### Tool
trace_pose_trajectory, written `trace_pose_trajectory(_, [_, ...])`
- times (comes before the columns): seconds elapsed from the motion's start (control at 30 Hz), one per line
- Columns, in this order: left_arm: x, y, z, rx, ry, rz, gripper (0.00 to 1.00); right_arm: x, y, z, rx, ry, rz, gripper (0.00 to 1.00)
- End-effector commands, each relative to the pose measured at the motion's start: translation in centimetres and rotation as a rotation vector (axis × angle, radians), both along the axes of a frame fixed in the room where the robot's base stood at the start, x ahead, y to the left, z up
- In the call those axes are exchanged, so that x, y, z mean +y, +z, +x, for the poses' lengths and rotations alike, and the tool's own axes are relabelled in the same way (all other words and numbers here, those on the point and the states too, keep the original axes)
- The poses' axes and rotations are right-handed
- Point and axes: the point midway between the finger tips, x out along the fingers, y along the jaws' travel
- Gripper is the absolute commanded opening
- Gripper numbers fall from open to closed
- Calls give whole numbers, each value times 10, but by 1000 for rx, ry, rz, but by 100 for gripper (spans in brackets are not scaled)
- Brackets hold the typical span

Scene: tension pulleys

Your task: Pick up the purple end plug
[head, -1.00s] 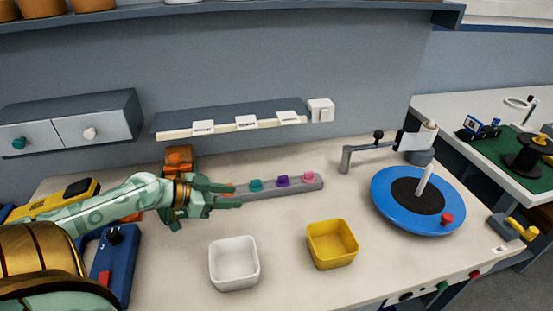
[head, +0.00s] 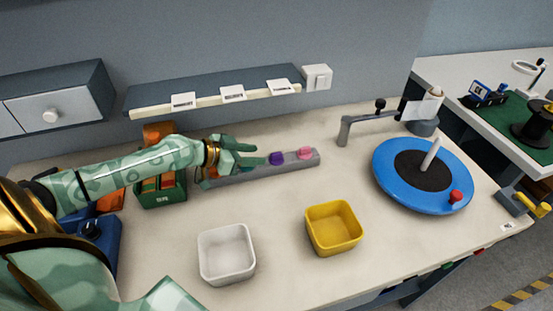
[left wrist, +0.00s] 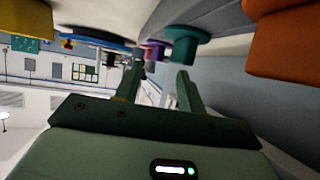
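The purple end plug (head: 277,158) sits on the grey rack bar at the back of the table, just right of my left gripper's fingertips in the head view. It also shows small in the left wrist view (left wrist: 152,50), behind the teal plug (left wrist: 186,42). My left gripper (head: 256,154) is open, its two fingers apart with nothing visible between them. It shows in the left wrist view too (left wrist: 160,82). The pink plug (head: 305,153) sits right of the purple one. The teal plug is hidden by my gripper in the head view. My right gripper is not in view.
A white bin (head: 227,270) and a yellow bin (head: 333,248) stand on the front of the table. A blue turntable (head: 388,192) is at the right. A green box (head: 163,198) stands left, under my arm. A labelled shelf (head: 215,88) is behind the rack bar.

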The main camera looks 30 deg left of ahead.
Motion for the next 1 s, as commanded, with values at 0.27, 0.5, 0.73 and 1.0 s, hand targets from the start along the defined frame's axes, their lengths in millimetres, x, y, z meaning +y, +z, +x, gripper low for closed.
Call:
trace_pose_trajectory(0.27, [-14, -10, 22, -4, 0, -4, 40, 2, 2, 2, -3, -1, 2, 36])
trace_pose_trajectory(0.5, [-27, -25, 44, -1, 0, 0, 40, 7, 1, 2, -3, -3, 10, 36])
trace_pose_trajectory(0.73, [-27, -26, 45, 0, -1, 0, 34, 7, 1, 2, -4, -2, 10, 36])
trace_pose_trajectory(1.0, [-27, -26, 44, 1, -1, 0, 0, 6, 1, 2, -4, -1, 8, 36])
